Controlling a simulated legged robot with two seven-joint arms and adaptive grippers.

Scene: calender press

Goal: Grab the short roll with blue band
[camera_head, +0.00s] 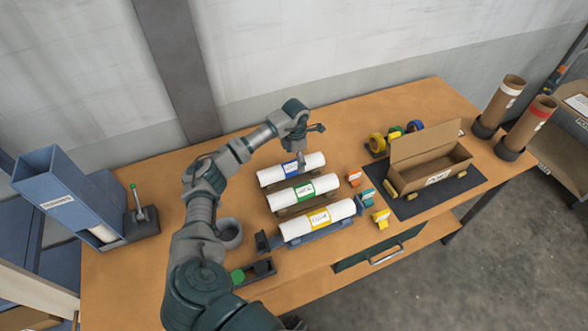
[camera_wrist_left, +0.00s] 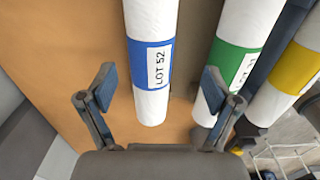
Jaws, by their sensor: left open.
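The white roll with a blue band (camera_head: 270,176) lies on a cradle, farthest back of three rolls on the table. In the left wrist view the same roll (camera_wrist_left: 151,62) shows its blue label reading LOT 52. My left gripper (camera_head: 301,158) is over this roll in the head view. In the left wrist view my left gripper (camera_wrist_left: 160,88) is open, its fingers on either side of the roll near its end, not closed on it. Whether the fingers are level with the roll I cannot tell. My right gripper is not in view.
A green-banded roll (camera_head: 303,190) and a yellow-banded roll (camera_head: 318,221) lie in front, close alongside. An open cardboard box (camera_head: 430,172) stands on a dark mat at right. Tape rolls lie nearby. Two brown tubes (camera_head: 525,122) stand at the far right. A blue holder (camera_head: 65,195) stands left.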

